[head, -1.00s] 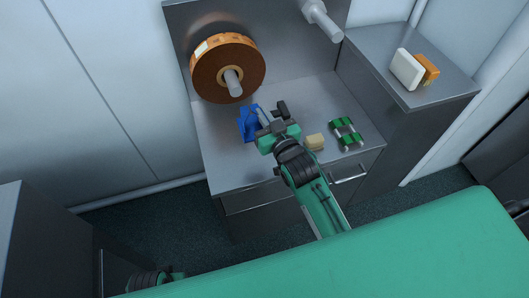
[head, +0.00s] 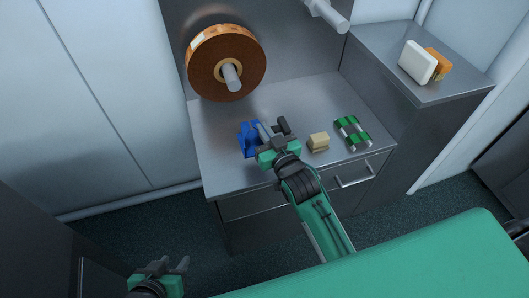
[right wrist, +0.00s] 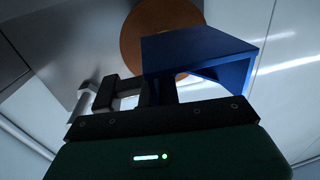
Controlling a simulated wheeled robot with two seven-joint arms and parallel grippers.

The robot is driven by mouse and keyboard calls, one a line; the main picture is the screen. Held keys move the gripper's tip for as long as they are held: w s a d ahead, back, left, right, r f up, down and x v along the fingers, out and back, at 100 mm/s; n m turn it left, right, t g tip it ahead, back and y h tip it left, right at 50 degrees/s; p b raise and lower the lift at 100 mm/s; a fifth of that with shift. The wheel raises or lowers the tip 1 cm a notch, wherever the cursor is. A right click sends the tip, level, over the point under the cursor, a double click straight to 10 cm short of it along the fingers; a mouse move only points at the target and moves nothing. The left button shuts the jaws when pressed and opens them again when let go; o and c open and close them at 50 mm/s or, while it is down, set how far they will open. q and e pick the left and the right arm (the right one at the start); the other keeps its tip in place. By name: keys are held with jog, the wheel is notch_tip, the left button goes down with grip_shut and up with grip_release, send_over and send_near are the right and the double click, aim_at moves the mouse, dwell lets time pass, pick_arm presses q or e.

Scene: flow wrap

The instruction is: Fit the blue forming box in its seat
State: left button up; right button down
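The blue forming box (head: 247,139) is at the left part of the steel counter, at the fingers of my right gripper (head: 266,137). In the right wrist view the box (right wrist: 200,48) is tilted and fills the space just beyond the dark fingers (right wrist: 160,90). The fingers sit close together against its near side, and the gripper looks shut on it. I cannot tell how far the box is above the counter. I cannot make out its seat. My left gripper (head: 170,268) is open and empty at the lower left, away from the counter.
A brown film roll (head: 226,63) hangs on a spindle behind the box. A beige block (head: 319,142) and a green part with rollers (head: 352,133) lie to the right on the counter. White and orange blocks (head: 417,62) stand on the side cabinet. The counter's back middle is clear.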

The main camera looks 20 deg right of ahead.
notch_tip(320, 180, down, 2)
jog(key=shift+f+b, duration=0.1)
jog(key=shift+b, duration=0.9)
jog(key=shift+f+b, duration=0.6)
jog(key=shift+b, duration=0.05)
jog(key=shift+f, duration=0.15)
pick_arm(q)
jog(key=w+d+r+t+h+b, duration=0.2)
jog(key=w+d+r+t+h, duration=0.15)
jog(key=d+r+t, duration=0.35)
pick_arm(e)
jog(key=shift+f, duration=0.6)
jog(key=shift+f+b, duration=0.5)
jog(key=shift+f, duration=0.15)
jog(key=shift+f+b, duration=0.6)
jog(key=shift+b, duration=0.05)
pick_arm(q)
jog(key=a+r+t, duration=0.2)
jog(key=r+t, duration=0.3)
jog(key=r, duration=0.1)
jog(key=w+a+r+t, duration=0.1)
jog(key=a+r+t, duration=0.2)
jog(key=r, duration=0.3)
jog(key=shift+w+a+n+t, duration=0.25)
jog(key=shift+a+n+t, duration=0.05)
jog(key=shift+t, duration=0.6)
pick_arm(e)
jog(key=shift+f, duration=0.15)
